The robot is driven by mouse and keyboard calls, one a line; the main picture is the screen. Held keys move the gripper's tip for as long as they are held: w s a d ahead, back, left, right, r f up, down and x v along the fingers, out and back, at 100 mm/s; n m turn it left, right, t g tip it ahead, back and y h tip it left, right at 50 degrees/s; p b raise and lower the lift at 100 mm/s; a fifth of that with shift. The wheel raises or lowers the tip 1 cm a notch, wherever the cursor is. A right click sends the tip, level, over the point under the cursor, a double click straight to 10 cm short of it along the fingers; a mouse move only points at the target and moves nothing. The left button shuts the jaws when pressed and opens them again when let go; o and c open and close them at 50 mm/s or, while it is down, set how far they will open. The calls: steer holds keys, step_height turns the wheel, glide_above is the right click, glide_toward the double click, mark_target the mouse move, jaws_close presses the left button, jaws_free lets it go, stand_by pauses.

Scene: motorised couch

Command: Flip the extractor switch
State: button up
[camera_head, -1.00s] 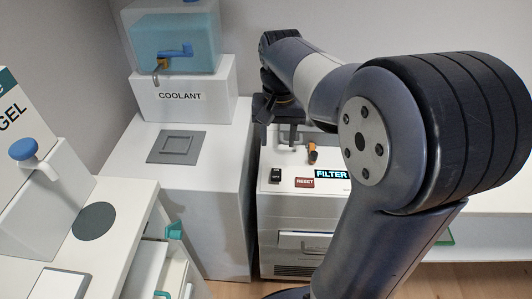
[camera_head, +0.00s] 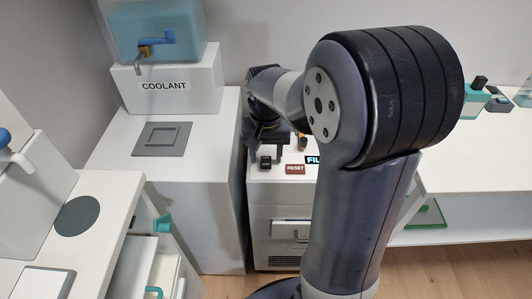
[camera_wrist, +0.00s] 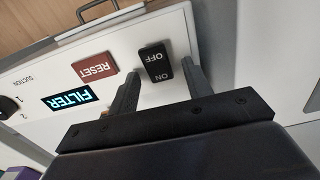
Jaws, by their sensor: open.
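The extractor's black ON/OFF rocker switch (camera_wrist: 155,62) sits on the white panel in the wrist view. It also shows small in the head view (camera_head: 265,161), just below my gripper (camera_head: 266,145). In the wrist view my gripper (camera_wrist: 161,72) is open, with one dark finger on either side of the switch. The fingertips look close to the panel; I cannot tell whether they touch it or the switch. The white extractor unit (camera_head: 275,212) stands under my arm, which hides part of its top.
Beside the switch are the red RESET button (camera_wrist: 96,67) and the lit FILTER display (camera_wrist: 70,97). A black suction knob (camera_wrist: 9,107) is at the panel's far left. The white COOLANT cabinet (camera_head: 215,190) stands close to the left of the extractor. Another bench (camera_head: 470,165) is to the right.

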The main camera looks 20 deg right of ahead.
steer(key=c, duration=1)
steer(key=t+b, duration=0.2)
steer(key=s+t+h+b, duration=0.1)
steer(key=t+b, duration=0.1)
steer(key=b, duration=0.1)
steer(key=shift+a+f, duration=0.15)
steer(key=shift+a, duration=0.05)
steer(key=shift+s+r+t+h+b, duration=0.1)
steer(key=shift+r+t+h+b, duration=0.15)
steer(key=shift+t+b, duration=0.2)
steer(key=o, duration=1)
steer(key=shift+r, duration=0.1)
steer(key=p+v, duration=0.2)
steer(key=v, duration=0.8)
steer(key=shift+r+p, duration=0.3)
steer(key=shift+p, duration=0.1)
